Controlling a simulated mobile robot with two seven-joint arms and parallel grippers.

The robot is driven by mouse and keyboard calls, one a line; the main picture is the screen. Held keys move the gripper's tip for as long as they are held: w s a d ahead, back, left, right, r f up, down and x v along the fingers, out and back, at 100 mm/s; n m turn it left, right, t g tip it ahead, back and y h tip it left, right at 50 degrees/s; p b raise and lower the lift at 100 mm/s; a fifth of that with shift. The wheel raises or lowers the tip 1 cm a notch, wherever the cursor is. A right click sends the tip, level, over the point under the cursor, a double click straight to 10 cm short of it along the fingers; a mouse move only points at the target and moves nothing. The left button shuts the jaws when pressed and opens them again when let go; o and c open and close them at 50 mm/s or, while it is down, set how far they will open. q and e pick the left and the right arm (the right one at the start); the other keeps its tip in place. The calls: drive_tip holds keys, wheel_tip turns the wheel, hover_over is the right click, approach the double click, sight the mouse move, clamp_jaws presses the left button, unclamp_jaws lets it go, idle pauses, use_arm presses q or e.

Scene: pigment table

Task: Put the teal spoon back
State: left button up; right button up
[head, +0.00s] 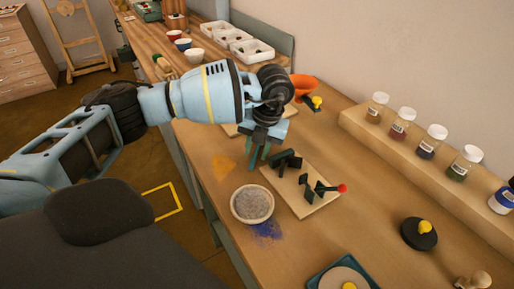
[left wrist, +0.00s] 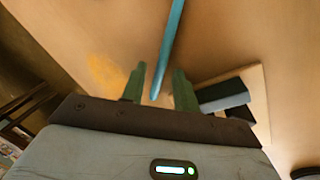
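The teal spoon shows in the left wrist view as a thin teal handle (left wrist: 171,45). It runs from the top edge down to between my left fingertips, with a gap on both sides. I cannot make it out in the head view, and its bowl end is not visible. My left gripper (head: 260,155) is open and points down over the table, just left of a wooden board with black holders (head: 314,206). Its green fingers also show in the left wrist view (left wrist: 160,75). My right gripper is not in view.
A bowl of grey powder (head: 252,204) stands near the front edge, with blue powder (head: 268,230) beside it. An orange stain (head: 222,166) marks the table. A red knob (head: 342,188) is at the board's right. Several jars (head: 421,141) line a raised ledge.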

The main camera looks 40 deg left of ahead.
use_arm(q)
wheel_tip(320, 180, up, 12)
drive_tip(key=w+d, duration=0.1)
drive_tip(key=d, duration=0.1)
idle(0.4)
idle(0.5)
